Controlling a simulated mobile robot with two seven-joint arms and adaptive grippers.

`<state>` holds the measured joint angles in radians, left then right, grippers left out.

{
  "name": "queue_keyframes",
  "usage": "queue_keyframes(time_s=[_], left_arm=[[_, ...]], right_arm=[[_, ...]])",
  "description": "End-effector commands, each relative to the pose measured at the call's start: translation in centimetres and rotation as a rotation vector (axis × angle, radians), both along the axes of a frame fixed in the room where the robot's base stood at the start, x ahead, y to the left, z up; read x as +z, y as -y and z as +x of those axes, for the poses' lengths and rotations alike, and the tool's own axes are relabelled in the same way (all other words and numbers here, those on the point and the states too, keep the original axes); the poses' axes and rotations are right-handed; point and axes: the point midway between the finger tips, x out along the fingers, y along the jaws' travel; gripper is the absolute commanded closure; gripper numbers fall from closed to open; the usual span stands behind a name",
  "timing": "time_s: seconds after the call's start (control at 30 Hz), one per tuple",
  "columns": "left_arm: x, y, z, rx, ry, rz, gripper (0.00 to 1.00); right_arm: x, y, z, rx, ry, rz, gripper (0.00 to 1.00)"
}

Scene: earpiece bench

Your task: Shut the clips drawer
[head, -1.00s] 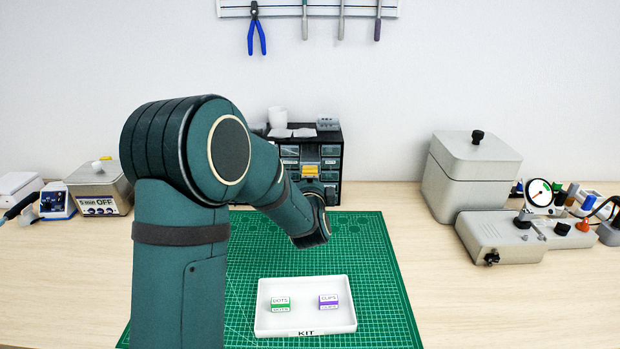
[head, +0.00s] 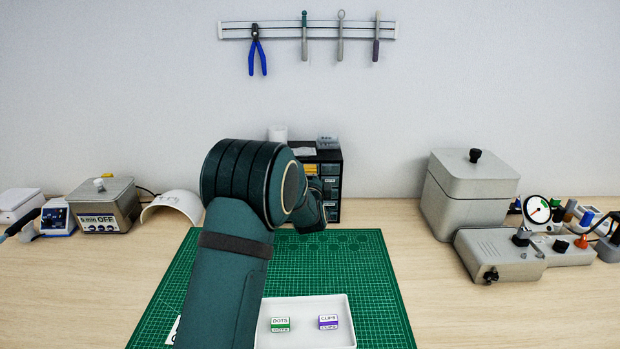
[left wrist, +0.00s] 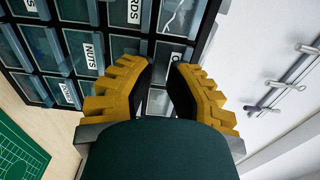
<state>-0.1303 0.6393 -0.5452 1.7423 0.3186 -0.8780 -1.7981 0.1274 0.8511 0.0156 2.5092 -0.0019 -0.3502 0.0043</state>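The small-drawer cabinet (head: 331,165) stands at the back of the bench, partly hidden by my left arm. In the left wrist view its drawer fronts fill the upper left, with labels such as NUTS (left wrist: 90,56). One drawer label starting with C (left wrist: 177,57) is mostly covered by a fingertip; I cannot read the rest or tell how far that drawer stands out. My left gripper (left wrist: 164,62) has its yellow fingers apart, close in front of the drawer fronts, with nothing clearly held between them. In the head view yellow shows at the cabinet's upper part. My right gripper is out of view.
A white tray (head: 345,328) on the green mat (head: 375,290) holds a DOTS box (head: 280,324) and a CLIPS box (head: 328,321). A grey lidded box (head: 465,190) stands right. Small items sit on the cabinet top. Bench between cabinet and grey box is clear.

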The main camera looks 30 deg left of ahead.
Motion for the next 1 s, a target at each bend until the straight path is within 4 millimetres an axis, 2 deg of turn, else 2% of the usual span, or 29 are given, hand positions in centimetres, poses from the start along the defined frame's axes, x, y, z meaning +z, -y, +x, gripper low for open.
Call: queue_keyframes(time_s=[0.03, 0.07, 0.47, 0.63, 1.0], left_arm=[[0.0, 0.0, 0.0, 0.0, 0.001, 0.001, 0.65], [0.0, 0.0, 0.0, 0.0, 0.001, 0.001, 0.59], [0.0, 0.3, -0.4, 0.0, -0.001, -0.001, 0.59], [0.0, 1.5, -2.2, -0.002, -0.001, -0.002, 0.59], [0.0, 5.0, -8.2, -0.001, 0.0, -0.002, 0.59]], right_arm=[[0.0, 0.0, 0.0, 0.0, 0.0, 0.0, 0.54], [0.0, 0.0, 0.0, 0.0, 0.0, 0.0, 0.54], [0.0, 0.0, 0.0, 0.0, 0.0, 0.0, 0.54], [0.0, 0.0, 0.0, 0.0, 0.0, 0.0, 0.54], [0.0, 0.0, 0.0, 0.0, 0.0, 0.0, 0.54]])
